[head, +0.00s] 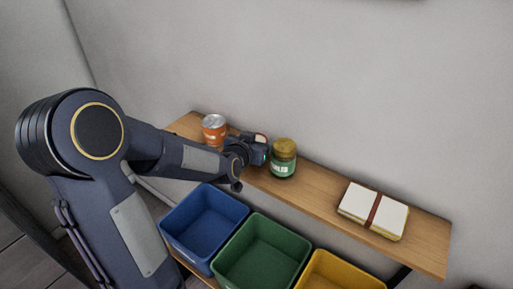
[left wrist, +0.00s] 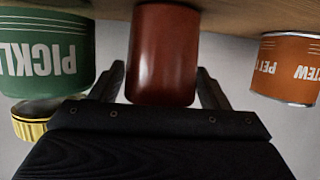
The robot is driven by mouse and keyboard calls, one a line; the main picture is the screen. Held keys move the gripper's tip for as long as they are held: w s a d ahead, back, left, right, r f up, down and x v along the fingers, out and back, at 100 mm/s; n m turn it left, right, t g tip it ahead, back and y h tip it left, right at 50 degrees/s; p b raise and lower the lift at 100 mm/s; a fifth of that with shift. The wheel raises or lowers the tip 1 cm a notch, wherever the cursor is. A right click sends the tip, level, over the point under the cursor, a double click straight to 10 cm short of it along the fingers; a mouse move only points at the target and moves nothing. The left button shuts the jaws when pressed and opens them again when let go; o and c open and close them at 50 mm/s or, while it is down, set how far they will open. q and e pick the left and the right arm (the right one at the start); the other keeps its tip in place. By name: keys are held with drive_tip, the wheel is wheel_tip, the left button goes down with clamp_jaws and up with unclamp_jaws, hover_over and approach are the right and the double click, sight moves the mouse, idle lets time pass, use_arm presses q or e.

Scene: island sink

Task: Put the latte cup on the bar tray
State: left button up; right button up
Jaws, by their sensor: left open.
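A reddish-brown round cup (left wrist: 163,55), which may be the latte cup, stands between the two fingers of my left gripper (left wrist: 162,88) in the left wrist view, where the scene appears upside down. The fingers are open on either side of the cup, and I cannot tell if they touch it. In the head view my left gripper (head: 258,153) is at the shelf between the orange can and the green jar. It hides most of the cup; only a bit of its top (head: 261,138) shows. No bar tray is seen. My right gripper is not in view.
An orange can (head: 214,131) and a green pickle jar (head: 283,160) with a gold lid stand close on either side on the wooden shelf (head: 318,188). A strapped stack of paper (head: 373,211) lies farther right. Blue (head: 203,222), green (head: 262,250) and yellow (head: 342,272) bins sit below.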

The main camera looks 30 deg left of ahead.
use_arm(q)
drive_tip(key=shift+w+a+f, duration=0.1)
drive_tip(key=shift+w+f, duration=0.15)
drive_tip(key=shift+w, duration=0.4)
drive_tip(key=c, duration=1)
drive_tip(key=shift+r, duration=0.1)
